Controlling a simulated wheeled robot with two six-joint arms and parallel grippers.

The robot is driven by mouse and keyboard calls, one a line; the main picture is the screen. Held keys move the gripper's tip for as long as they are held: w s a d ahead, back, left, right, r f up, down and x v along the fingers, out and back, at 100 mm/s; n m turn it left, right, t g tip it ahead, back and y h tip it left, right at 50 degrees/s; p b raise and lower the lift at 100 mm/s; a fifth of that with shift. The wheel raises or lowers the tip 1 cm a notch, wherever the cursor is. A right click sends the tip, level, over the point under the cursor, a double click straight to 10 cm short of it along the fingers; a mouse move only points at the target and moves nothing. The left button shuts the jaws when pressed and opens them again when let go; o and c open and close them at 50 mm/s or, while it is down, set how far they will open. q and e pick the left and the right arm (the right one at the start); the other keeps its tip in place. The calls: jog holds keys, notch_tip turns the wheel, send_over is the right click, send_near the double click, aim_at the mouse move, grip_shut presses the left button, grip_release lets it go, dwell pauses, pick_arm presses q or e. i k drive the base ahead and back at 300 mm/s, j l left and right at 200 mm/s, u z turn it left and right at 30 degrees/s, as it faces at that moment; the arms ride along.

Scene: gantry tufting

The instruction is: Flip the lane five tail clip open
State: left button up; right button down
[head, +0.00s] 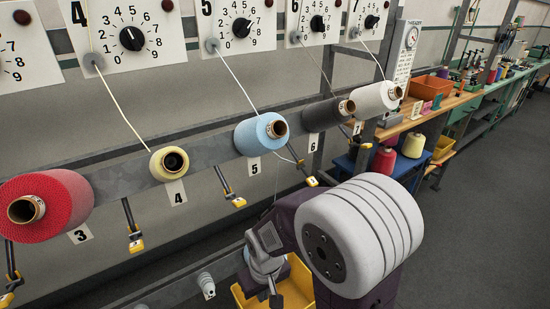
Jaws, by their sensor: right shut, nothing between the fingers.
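A light blue yarn cone (257,137) sits on the rail above the number 5 label (254,168). A yellow-tipped clip (310,181) hangs on a dark arm to the right of that label, with a white thread running down towards it from the cone. Another yellow-tipped clip (235,199) hangs to the left of the label. I cannot tell whether either clip is open or shut. My right gripper (275,298) is low in the view, below and apart from both clips, shut and empty. My left gripper is out of view.
A yellow bin (240,297) stands behind my right gripper. Red (62,205) and yellow (158,163) cones are left; grey (320,117) and white (372,98) cones are right. Numbered dial panels (235,24) hang above. A wooden bench (435,112) and open floor lie right.

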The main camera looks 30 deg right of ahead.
aim_at(311, 181)
jog(key=z, duration=1.55)
jog(key=l, duration=0.25)
jog(key=i+l+z, duration=0.1)
jog(key=i+l, duration=0.05)
jog(key=l, duration=0.1)
